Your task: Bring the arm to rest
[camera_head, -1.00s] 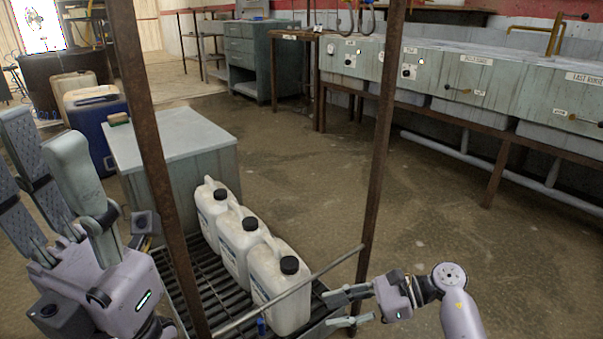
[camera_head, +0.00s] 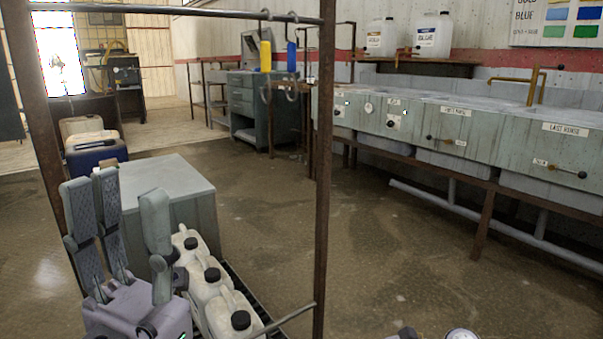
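My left gripper (camera_head: 128,196) is in the lower left of the head view, fingers pointing up and spread apart, with nothing between them. It is in front of the brown rack, near its left post (camera_head: 40,110), and beside the white jugs. My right arm (camera_head: 461,334) shows only as small parts at the bottom edge; its fingers are out of frame. The rack's top rail (camera_head: 180,11) carries a yellow-handled hook (camera_head: 265,56) and a blue-handled hook (camera_head: 291,57). Three white jugs (camera_head: 233,317) with black caps stand on the dark lower grate.
The rack's right post (camera_head: 324,170) and a thin low bar (camera_head: 288,318) stand close to my arms. A grey cabinet (camera_head: 172,182) is behind the rack. Sink tanks (camera_head: 455,131) line the right wall. The floor (camera_head: 400,250) between is clear.

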